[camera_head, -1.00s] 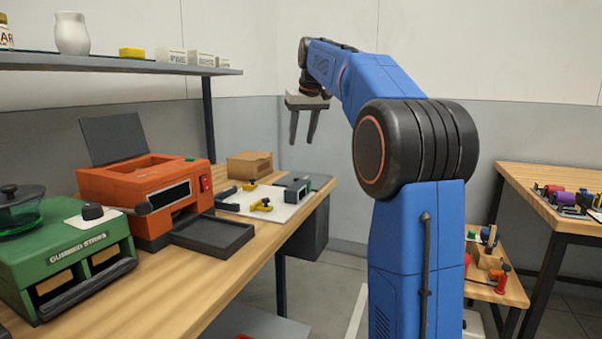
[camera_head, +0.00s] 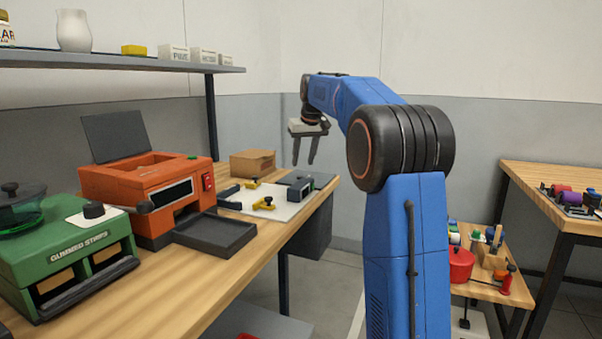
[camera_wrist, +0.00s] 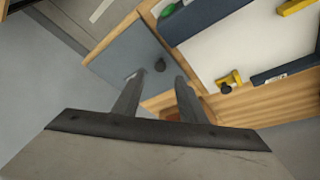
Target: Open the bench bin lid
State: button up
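The bench bin (camera_head: 311,236) is a dark grey box at the end of the workbench. A flat grey panel (camera_head: 322,180), which looks like its lid, lies level with the bench top and appears shut. In the wrist view the grey panel (camera_wrist: 122,52) carries a small black knob (camera_wrist: 160,65). My gripper (camera_head: 303,163) is above the far end of the bench with its fingers pointing down, apart and empty. In the wrist view my gripper (camera_wrist: 160,80) has the knob showing between and just beyond its fingertips. I see no contact.
A white board (camera_head: 270,207) with yellow clamps lies beside the panel, near a cardboard box (camera_head: 253,163). An orange machine (camera_head: 150,190), a black tray (camera_head: 215,235) and a green dispenser (camera_head: 70,255) stand nearer. A shelf (camera_head: 120,63) hangs above. A second bench (camera_head: 545,180) is at right.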

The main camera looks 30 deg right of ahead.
jog(key=shift+x, duration=3.15)
jog(key=shift+c, duration=0.7)
grip_shut()
